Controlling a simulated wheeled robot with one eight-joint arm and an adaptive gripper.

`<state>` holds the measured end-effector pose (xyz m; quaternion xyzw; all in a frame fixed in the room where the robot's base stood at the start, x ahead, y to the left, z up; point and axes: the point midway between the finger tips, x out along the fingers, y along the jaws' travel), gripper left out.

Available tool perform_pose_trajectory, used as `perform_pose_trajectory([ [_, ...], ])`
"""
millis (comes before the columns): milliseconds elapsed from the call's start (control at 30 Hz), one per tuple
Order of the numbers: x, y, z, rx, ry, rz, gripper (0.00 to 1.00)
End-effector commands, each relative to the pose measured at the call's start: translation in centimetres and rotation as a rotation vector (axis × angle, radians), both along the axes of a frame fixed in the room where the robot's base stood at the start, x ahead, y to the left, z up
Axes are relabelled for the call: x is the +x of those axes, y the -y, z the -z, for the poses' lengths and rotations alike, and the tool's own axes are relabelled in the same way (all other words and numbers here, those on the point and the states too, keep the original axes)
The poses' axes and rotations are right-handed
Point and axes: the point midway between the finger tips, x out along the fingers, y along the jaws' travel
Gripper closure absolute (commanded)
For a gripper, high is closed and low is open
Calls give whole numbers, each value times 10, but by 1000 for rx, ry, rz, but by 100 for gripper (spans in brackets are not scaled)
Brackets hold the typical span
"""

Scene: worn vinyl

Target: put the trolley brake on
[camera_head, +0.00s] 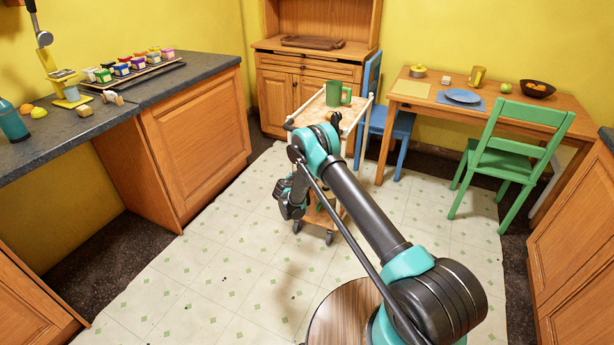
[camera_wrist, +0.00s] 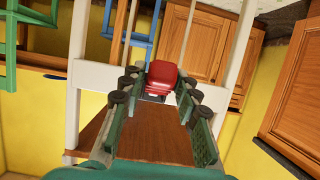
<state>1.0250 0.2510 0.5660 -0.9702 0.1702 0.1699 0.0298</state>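The trolley (camera_head: 311,110) stands beyond my arm, with a pale frame, wooden shelves and dark castors (camera_head: 329,238). My arm hides part of it. My gripper (camera_head: 290,197) is low at the trolley's left side. In the wrist view my gripper (camera_wrist: 158,92) is open, its green fingers spread apart. A red part (camera_wrist: 162,74), which looks like the brake pedal, shows between and just beyond the fingertips. I cannot tell whether they touch it. The red part is hidden in the head view. The trolley's white frame (camera_wrist: 90,76) also shows in the wrist view.
A blue chair (camera_head: 372,117) is close behind the trolley. A table (camera_head: 425,97) and green chair (camera_head: 505,160) stand to the right. A counter (camera_head: 200,70) is at left. The tiled floor (camera_head: 215,265) in front is clear.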

Motion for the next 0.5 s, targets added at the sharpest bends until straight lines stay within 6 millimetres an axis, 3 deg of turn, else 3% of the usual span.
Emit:
perform_pose_trajectory([
  [367, -1, 0, -1, 0, 0, 0, 55],
  [500, -10, -4, -5, -1, 0, -1, 55],
])
